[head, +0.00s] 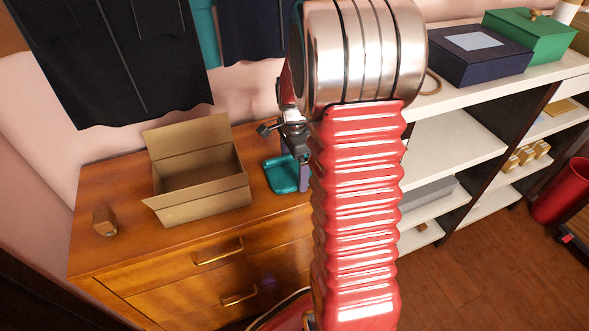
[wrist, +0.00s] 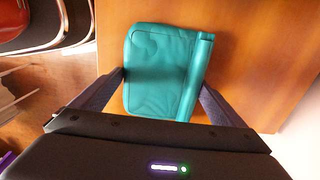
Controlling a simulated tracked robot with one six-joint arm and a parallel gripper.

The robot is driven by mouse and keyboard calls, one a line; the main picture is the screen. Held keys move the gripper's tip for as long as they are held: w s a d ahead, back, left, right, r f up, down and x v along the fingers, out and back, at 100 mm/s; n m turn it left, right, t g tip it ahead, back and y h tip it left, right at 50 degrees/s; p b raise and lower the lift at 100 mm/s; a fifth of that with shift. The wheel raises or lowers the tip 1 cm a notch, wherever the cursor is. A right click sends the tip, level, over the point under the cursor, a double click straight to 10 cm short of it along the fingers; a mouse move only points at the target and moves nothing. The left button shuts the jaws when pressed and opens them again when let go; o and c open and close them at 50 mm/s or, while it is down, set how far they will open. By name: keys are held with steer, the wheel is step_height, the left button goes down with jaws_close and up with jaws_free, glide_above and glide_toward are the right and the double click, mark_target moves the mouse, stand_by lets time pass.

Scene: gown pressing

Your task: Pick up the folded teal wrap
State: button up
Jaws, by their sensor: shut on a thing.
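The folded teal wrap (head: 282,174) is at the right part of the wooden dresser top, just right of the open cardboard box. In the wrist view, the teal wrap (wrist: 165,65) is a flat folded piece with a thicker rolled edge on its right side. My gripper (head: 298,162) points down at it, partly hidden by my red arm. In the wrist view the fingers of my gripper (wrist: 164,88) are on either side of the wrap, shut on its near part. I cannot tell whether the wrap touches the dresser.
The open cardboard box (head: 200,178) stands empty on the dresser (head: 130,255), with a small brown block (head: 104,222) at left. Dark garments (head: 120,60) hang above. White shelves (head: 450,150) at right hold a navy box (head: 478,52) and a green box (head: 530,36).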

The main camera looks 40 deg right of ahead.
mark_target(294, 171)
step_height(294, 171, up, 10)
stand_by(0.6)
stand_by(0.4)
